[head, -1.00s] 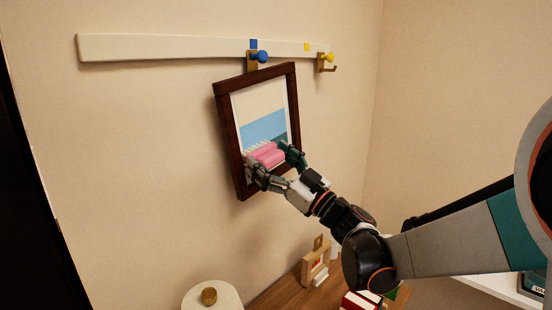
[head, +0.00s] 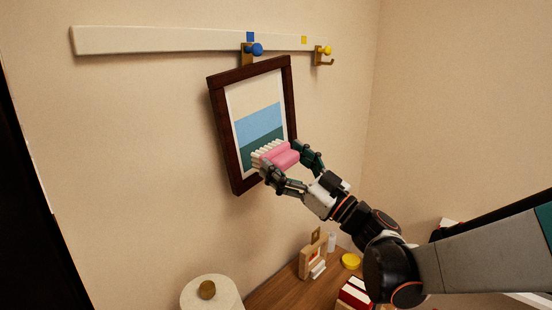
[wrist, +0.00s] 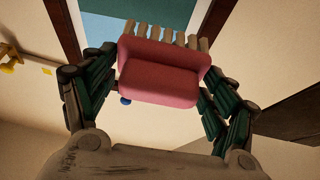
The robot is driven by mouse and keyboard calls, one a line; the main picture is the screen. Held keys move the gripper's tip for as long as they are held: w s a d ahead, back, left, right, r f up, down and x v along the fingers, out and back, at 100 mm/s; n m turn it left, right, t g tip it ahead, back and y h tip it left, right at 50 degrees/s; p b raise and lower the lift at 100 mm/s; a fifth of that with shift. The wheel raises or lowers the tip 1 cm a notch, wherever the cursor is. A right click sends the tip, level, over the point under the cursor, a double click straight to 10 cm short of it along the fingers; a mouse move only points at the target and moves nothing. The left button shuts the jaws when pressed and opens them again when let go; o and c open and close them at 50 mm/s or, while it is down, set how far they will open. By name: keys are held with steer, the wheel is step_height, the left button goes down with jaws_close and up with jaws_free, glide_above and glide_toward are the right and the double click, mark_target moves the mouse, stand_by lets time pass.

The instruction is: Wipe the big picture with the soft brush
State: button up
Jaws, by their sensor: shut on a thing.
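The soft brush (head: 281,155) has a pink body and a row of pale bristles. My gripper (head: 290,168) is shut on its pink body, one finger at each end; the brush also shows between the fingers in the wrist view (wrist: 160,72). The big picture (head: 219,118) has a dark brown frame and hangs on the wall from the hook with the blue knob (head: 257,49). The bristles point toward the lower part of the picture and overlap it in the head view. I cannot tell whether they touch it. The brush hides the picture's lower right part.
A pale rail (head: 150,40) holds the blue-knob hook and an empty yellow-knob hook (head: 325,53). Below, a wooden surface (head: 290,291) bears a small wooden frame (head: 311,258), a yellow disc (head: 351,261) and red-and-white books (head: 356,293). A white round-topped thing (head: 208,292) stands to its left.

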steer(key=shift+s+d, duration=1.4)
steer(key=shift+d, duration=0.05)
